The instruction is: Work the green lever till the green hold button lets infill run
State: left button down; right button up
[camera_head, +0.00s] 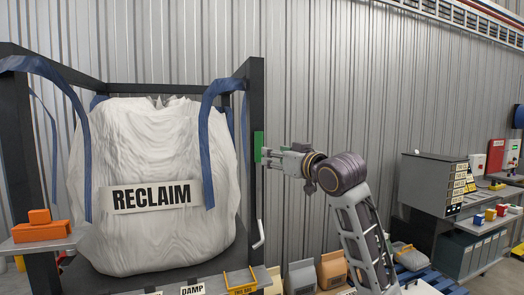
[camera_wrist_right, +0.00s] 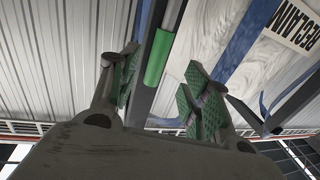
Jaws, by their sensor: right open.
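A green upright grip (camera_head: 258,146), which looks like the green lever's handle, is at the right post of the bag frame. In the right wrist view the green grip (camera_wrist_right: 158,58) shows as a smooth green bar beside a dark post, between the spread fingers. My right gripper (camera_head: 268,156) points left at the grip, its tips very close to it. In the right wrist view its green-padded jaws (camera_wrist_right: 163,88) are open and empty; contact cannot be told. I cannot make out a green hold button. My left gripper is out of view.
A white bulk bag marked RECLAIM (camera_head: 160,235) hangs in a dark frame (camera_head: 255,90) with blue straps. A white crank (camera_head: 259,236) is lower on the right post. Orange blocks (camera_head: 41,231) lie on a left shelf. Sacks (camera_head: 331,270) and a grey cabinet (camera_head: 432,182) stand right.

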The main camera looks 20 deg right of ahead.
jog(key=p, duration=0.3)
send_over(259, 175)
jog(key=s, duration=0.1)
jog(key=shift+d, duration=0.35)
jog(key=shift+c, duration=0.5)
grip_shut()
